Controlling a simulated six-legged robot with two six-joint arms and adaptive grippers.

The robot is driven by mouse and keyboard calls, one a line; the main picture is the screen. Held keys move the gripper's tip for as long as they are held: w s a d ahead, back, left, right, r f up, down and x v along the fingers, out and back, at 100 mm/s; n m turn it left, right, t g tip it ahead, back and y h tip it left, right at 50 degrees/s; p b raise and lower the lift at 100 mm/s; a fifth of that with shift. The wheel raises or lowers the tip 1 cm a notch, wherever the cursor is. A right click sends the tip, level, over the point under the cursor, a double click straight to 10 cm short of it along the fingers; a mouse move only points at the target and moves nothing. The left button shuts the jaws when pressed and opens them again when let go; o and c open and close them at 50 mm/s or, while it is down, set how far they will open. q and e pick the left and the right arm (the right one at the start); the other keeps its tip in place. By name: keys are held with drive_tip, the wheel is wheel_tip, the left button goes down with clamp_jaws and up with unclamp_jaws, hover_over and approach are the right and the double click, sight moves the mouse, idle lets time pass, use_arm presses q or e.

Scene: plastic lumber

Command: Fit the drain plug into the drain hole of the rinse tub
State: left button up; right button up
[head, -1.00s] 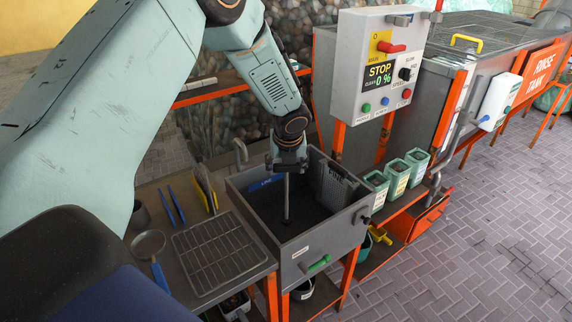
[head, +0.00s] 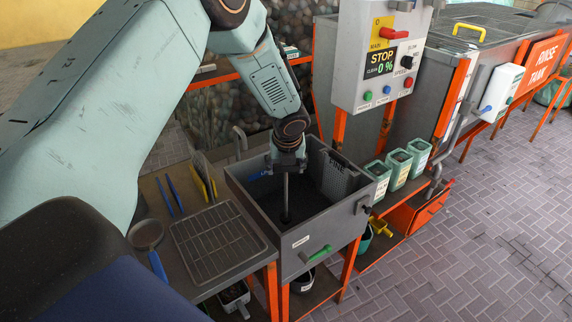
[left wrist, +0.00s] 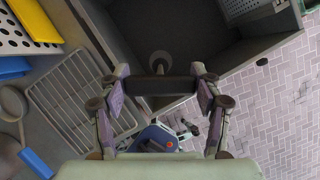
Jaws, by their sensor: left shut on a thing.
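The grey rinse tub (head: 318,245) stands at the middle of the head view, open at the top. My left gripper (head: 288,162) is over its opening, pointing down. In the left wrist view, my left gripper (left wrist: 160,88) is shut on the dark crossbar handle of the drain plug (left wrist: 175,86). A thin rod runs down from the handle to a round end inside the tub. In the head view the lower end of the drain plug (head: 286,215) is a dark disc low in the tub. The drain hole cannot be made out, and I cannot tell whether the plug touches the floor.
A wire rack (head: 218,240) lies on the bench left of the tub. A round-headed tool (head: 147,235) with a blue handle is beside it. Several green containers (head: 400,165) stand right of the tub. A control box (head: 378,60) rises behind. A green handle (head: 320,252) is on the tub's front.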

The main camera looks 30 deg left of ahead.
sight(286, 202)
use_arm(q)
drive_tip(key=shift+w+d+f+b, duration=0.1)
drive_tip(key=shift+f+b, duration=0.45)
drive_tip(key=shift+f, duration=0.45)
drive_tip(key=shift+f+b, duration=0.45)
drive_tip(key=shift+f, duration=0.2)
drive_tip(key=shift+f+b, duration=0.4)
drive_tip(key=shift+f, duration=0.35)
drive_tip(key=shift+f+b, duration=0.45)
drive_tip(key=shift+f, duration=0.2)
drive_tip(key=shift+f+b, duration=1.8)
drive_tip(key=shift+f, duration=1.05)
drive_tip(key=shift+f+b, duration=0.7)
drive_tip(key=shift+f, duration=0.7)
drive_tip(key=o, duration=1.7)
